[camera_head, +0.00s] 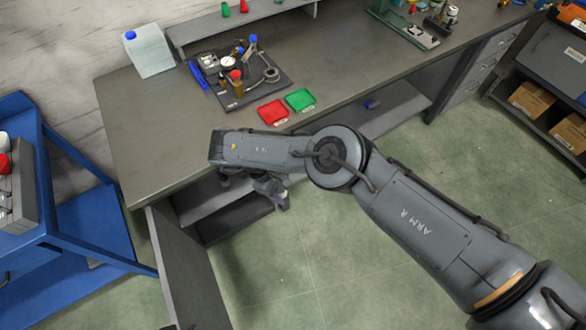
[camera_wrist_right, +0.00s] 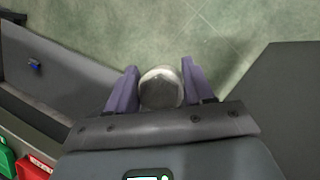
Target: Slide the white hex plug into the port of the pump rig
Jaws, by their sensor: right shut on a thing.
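The pump rig (camera_head: 262,92) is a dark board on the bench, with a round gauge, a red-capped amber cylinder, blue-topped fittings and a ring-shaped part. I cannot make out which part is its port. My right gripper (camera_head: 274,198) hangs beyond the bench's front edge, well apart from the rig. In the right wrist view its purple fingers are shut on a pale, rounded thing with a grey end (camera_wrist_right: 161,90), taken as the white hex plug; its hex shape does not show. In the head view the plug is mostly hidden. My left gripper is not in view.
A red tray (camera_head: 273,112) and a green tray (camera_head: 300,99) lie in front of the rig. A white blue-capped jug (camera_head: 149,50) stands behind left. A blue cart (camera_head: 75,190) is at the left. The bench (camera_head: 150,130) has bare room left of the rig. An open shelf lies below.

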